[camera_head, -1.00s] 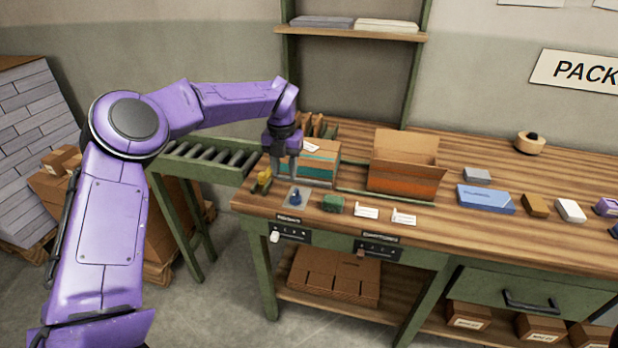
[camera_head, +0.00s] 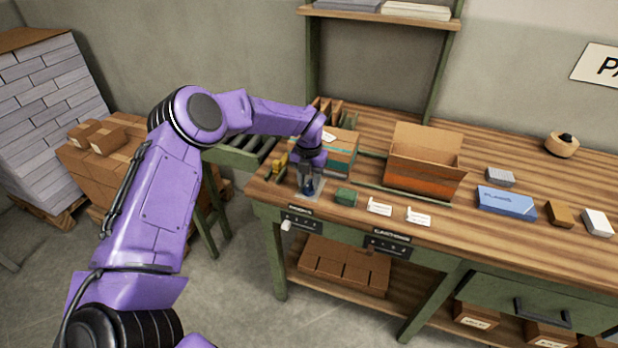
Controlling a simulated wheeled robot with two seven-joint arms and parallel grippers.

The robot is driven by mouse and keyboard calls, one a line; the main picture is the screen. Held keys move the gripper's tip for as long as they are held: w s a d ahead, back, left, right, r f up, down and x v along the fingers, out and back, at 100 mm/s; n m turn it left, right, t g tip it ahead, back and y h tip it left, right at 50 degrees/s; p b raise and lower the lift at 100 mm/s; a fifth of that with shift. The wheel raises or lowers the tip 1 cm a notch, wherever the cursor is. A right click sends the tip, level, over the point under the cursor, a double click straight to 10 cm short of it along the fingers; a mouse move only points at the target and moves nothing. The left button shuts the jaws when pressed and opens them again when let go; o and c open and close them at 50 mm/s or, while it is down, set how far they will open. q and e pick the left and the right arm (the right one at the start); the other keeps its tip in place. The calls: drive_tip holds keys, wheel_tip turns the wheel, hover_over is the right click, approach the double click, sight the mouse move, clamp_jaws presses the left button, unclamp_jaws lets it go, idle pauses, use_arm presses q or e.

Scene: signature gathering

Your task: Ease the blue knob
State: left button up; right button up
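The small blue knob (camera_head: 309,188) sits on a pale grey plate (camera_head: 318,192) near the front left edge of the wooden workbench. My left gripper (camera_head: 308,187) points down over it, its fingers at the knob's height, one on either side. The fingers partly hide the knob, and I cannot tell whether they touch it. My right gripper is not in view.
A green block (camera_head: 346,196) and white cards (camera_head: 379,207) lie just right of the plate. An open carton (camera_head: 425,165) stands farther right.

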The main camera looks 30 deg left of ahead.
use_arm(q)
drive_tip(key=shift+s, duration=0.1)
drive_tip(key=shift+c, duration=0.3)
clamp_jaws()
drive_tip(key=shift+f+n+b, duration=0.25)
drive_tip(key=shift+n+b, duration=0.45)
drive_tip(key=shift+b, duration=0.45)
drive_tip(key=n+b, duration=1.3)
drive_tip(key=b, duration=0.2)
drive_tip(key=shift+r+n+b, duration=0.25)
drive_tip(key=shift+n+b, duration=1.35)
drive_tip(key=shift+n, duration=0.1)
drive_tip(key=shift+o, duration=0.3)
unclamp_jaws()
